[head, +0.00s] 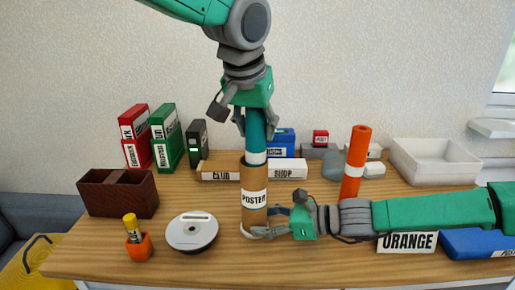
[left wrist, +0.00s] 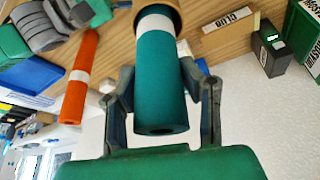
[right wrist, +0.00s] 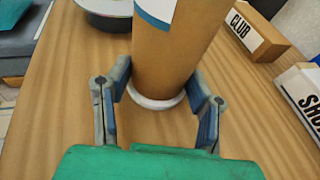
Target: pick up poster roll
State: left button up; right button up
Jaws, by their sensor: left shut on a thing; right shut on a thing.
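A brown cardboard tube (head: 254,215) labelled POSTER stands upright on the table in the head view, with a white ring at its foot. A teal roll (head: 256,135) with a white band stands in its top, its lower part hidden inside. My left gripper (head: 253,122) comes from above and is shut on the teal roll; the left wrist view shows the teal roll (left wrist: 162,85) between its fingers. My right gripper (head: 268,222) is shut on the tube low down, from the right; the right wrist view shows the tube (right wrist: 170,60) between its fingers.
An orange roll (head: 356,160) stands right of the tube, behind my right arm. A round white device (head: 192,232), an orange cup (head: 139,246) and a brown box (head: 118,195) are left. CLUB (head: 220,172) and SHOP (head: 287,170) blocks lie behind. A white tray (head: 435,165) is back right.

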pick_arm(q)
notch_tip(320, 180, up, 24)
jog(key=shift+f, duration=0.1)
pick_arm(e)
jog(key=o, duration=1)
jog(key=shift+c, duration=0.2)
jog(key=shift+d, duration=0.1)
jog(key=v, duration=1.1)
jog(key=shift+s+d+r, duration=0.1)
jog(key=shift+s+d, duration=0.05)
jog(key=shift+d, duration=0.25)
jog(key=shift+s, duration=0.1)
